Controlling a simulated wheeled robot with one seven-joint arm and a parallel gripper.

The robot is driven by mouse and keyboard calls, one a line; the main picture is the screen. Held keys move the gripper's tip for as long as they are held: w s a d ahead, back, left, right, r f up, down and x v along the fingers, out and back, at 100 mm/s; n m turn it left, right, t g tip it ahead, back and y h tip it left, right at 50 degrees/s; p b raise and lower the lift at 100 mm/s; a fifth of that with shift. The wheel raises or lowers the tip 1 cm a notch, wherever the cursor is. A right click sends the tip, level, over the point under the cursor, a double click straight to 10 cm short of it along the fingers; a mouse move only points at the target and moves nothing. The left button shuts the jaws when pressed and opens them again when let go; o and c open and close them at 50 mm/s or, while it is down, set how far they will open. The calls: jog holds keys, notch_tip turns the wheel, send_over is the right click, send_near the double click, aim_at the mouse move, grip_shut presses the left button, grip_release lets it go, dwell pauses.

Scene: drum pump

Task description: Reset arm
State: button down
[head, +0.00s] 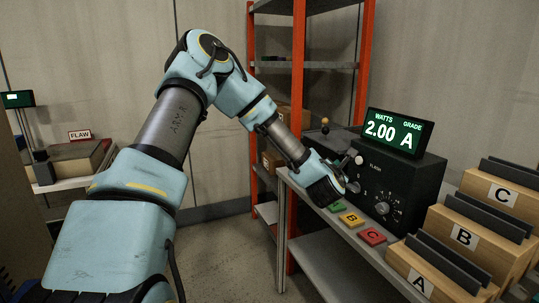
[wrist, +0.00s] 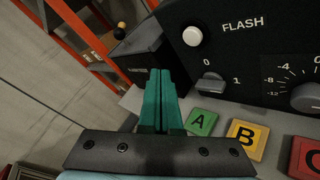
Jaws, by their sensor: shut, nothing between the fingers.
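My arm (head: 178,125) reaches from the lower left up and over to the bench, bent at the elbow. My gripper (wrist: 160,73) shows green fingers pressed together, with nothing between them. In the head view its dark end is beside the left front of the black FLASH box (head: 412,185). In the wrist view the white FLASH button (wrist: 192,36) and the 0/1 switch (wrist: 211,83) are to the right of the fingers. The green A tile (wrist: 201,122) lies right of the fingers; whether they touch anything is unclear.
A display (head: 394,132) on the box reads 2.00 A. Yellow B (head: 351,219) and red C (head: 372,236) tiles lie in front. Wooden racks (head: 462,237) stand at right. An orange-framed shelf (head: 298,80) stands behind; a FLAW-signed tray (head: 75,160) is at left.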

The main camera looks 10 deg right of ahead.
jog(key=s+a+f+m+g+y, duration=0.1)
jog(key=a+f+m+g+y, duration=0.15)
jog(key=a+m, duration=0.65)
jog(key=s+a+f+m+g+y, duration=0.2)
jog(key=a+m+g, duration=0.2)
jog(key=a+m, duration=0.5)
jog(key=s+a+m+g+y, duration=0.1)
jog(key=s+a, duration=0.4)
jog(key=a, duration=0.3)
jog(key=s+a+r+m+g+y, duration=0.1)
jog(key=s+a+m+g+y, duration=0.1)
jog(key=s+a, duration=0.3)
jog(key=s+a+m+g+y, duration=0.1)
jog(key=s+a, duration=0.4)
jog(key=a, duration=0.7)
jog(key=shift+r+m+g, duration=0.4)
jog(key=shift+m+g, duration=0.1)
jog(key=shift+g, duration=0.25)
jog(key=c, duration=1.6)
grip_release()
jog(key=shift+y, duration=0.25)
